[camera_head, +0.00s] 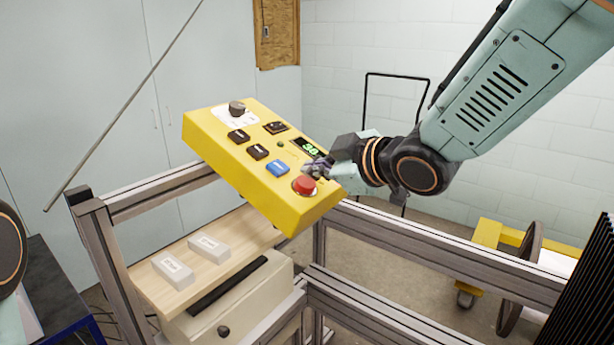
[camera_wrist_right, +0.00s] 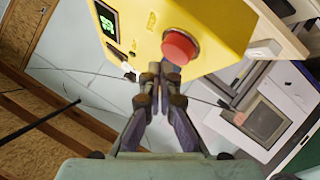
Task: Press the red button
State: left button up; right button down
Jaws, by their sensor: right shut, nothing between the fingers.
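The red button (camera_head: 304,185) is a round cap at the lower right corner of the yellow control box (camera_head: 222,143). In the right wrist view the red button (camera_wrist_right: 180,47) is just beyond my fingertips, a little right of them. My right gripper (camera_head: 318,167) is shut and empty, with its fingertips close above the button in the head view. In the right wrist view its closed fingers (camera_wrist_right: 160,72) point toward the box. I cannot tell whether they touch it. My left gripper is not in view; only part of my left arm shows at the left edge.
The box carries a blue button (camera_head: 277,168), dark switches, a knob (camera_head: 237,108) and a green display (camera_head: 311,148). It sits on a metal frame (camera_head: 164,196). Two white blocks (camera_head: 209,246) lie on a wooden shelf below. A yellow cart stands at the right.

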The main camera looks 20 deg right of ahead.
jog(key=shift+d+r, duration=0.1)
jog(key=shift+r, duration=0.15)
jog(key=r+p, duration=0.1)
jog(key=s+d+r+p, duration=0.1)
jog(key=r+p, duration=0.1)
jog(key=s+r+p, duration=0.1)
jog(key=r, duration=0.1)
jog(key=shift+d+r, duration=0.15)
jog(key=shift+r, duration=0.1)
dwell(0.3)
jog(key=shift+w, duration=0.1)
dwell(0.4)
